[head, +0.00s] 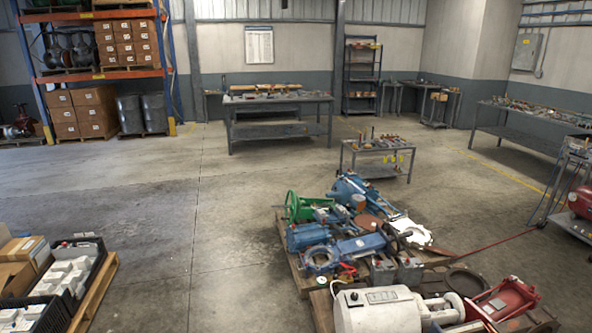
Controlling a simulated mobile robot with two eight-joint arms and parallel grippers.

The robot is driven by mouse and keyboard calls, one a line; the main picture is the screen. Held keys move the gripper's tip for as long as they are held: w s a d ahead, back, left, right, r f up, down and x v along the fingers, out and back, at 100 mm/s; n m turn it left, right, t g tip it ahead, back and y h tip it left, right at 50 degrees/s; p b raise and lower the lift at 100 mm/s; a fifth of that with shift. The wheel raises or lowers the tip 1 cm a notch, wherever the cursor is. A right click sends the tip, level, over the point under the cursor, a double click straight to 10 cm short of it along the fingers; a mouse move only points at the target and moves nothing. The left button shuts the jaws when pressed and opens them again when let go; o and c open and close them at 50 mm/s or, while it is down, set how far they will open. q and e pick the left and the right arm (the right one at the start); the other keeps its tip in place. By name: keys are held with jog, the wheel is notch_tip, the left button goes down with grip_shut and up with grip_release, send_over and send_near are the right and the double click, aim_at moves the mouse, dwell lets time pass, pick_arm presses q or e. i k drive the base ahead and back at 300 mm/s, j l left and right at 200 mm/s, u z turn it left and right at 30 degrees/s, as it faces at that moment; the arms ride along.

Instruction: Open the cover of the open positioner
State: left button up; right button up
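I cannot tell which item is the open positioner. Wooden pallets (300,268) at the lower right hold a dense lot of valve and actuator parts. Among them are a green handwheel (292,206), a blue cylinder body (362,247), and small dark grey box-shaped units (410,269). Nearest me is a large white housing (378,312) with a dark label panel on top. A red yoke frame (503,298) lies to its right. No cover is clearly seen standing open. Neither of my grippers is in view.
Black crates of white parts (72,272) and cardboard boxes (22,252) stand on a pallet at lower left. A small grey table (376,150) stands behind the lot. A workbench (276,100) and an orange rack (98,72) are farther back. The floor (185,230) at centre left is clear.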

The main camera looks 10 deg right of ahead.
aim_at(388, 268)
jog(key=i, duration=1.7)
jog(key=i+j+z, duration=0.1)
jog(key=i+z, duration=0.3)
jog(key=i, duration=0.2)
jog(key=i+j+z, duration=0.35)
jog(key=i, duration=0.2)
jog(key=i+j+z, duration=0.4)
jog(key=i, duration=0.15)
